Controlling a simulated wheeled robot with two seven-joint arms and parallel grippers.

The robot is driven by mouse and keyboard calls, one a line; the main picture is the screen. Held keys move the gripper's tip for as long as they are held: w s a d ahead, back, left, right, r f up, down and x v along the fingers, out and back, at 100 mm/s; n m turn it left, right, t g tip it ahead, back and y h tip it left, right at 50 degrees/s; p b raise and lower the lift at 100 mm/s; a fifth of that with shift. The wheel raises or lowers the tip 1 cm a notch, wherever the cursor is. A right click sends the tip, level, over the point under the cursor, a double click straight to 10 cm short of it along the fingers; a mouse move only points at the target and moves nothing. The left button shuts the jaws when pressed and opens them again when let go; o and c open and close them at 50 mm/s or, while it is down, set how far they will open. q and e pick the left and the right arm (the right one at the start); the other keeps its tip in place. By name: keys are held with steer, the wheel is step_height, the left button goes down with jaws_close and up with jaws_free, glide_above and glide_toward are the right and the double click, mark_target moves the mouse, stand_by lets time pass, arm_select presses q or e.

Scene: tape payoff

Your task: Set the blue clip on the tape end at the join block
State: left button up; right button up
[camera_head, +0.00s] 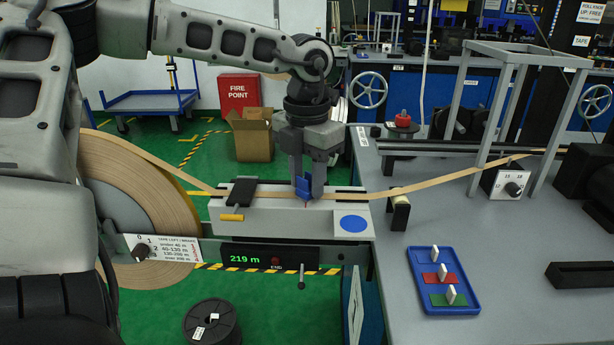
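The join block (284,226) is a long pale grey block with a blue disc on its front at the right. The tan tape (445,182) runs from the big roll (150,185) at left, over the block's top and away to the right. My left gripper (306,192) points down over the middle of the block. It is shut on the small blue clip (302,188), which is at the height of the tape on the block top. The fingers partly hide the clip and the tape there, so I cannot tell whether the clip grips the tape. My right gripper is out of view.
A blue tray (465,303) with coloured plates and white pieces lies on the grey bench (405,280) at right. A dark plate (243,192) and an orange piece (232,217) are at the block's left. A metal frame (540,55) stands over the tape at right.

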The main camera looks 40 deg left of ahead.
arm_select(q)
steer(key=shift+o, duration=1.3)
steer(key=shift+f, duration=0.1)
step_height(320, 180, up, 2)
step_height(320, 180, up, 14)
steer(key=p, duration=0.1)
steer(key=shift+p, duration=0.3)
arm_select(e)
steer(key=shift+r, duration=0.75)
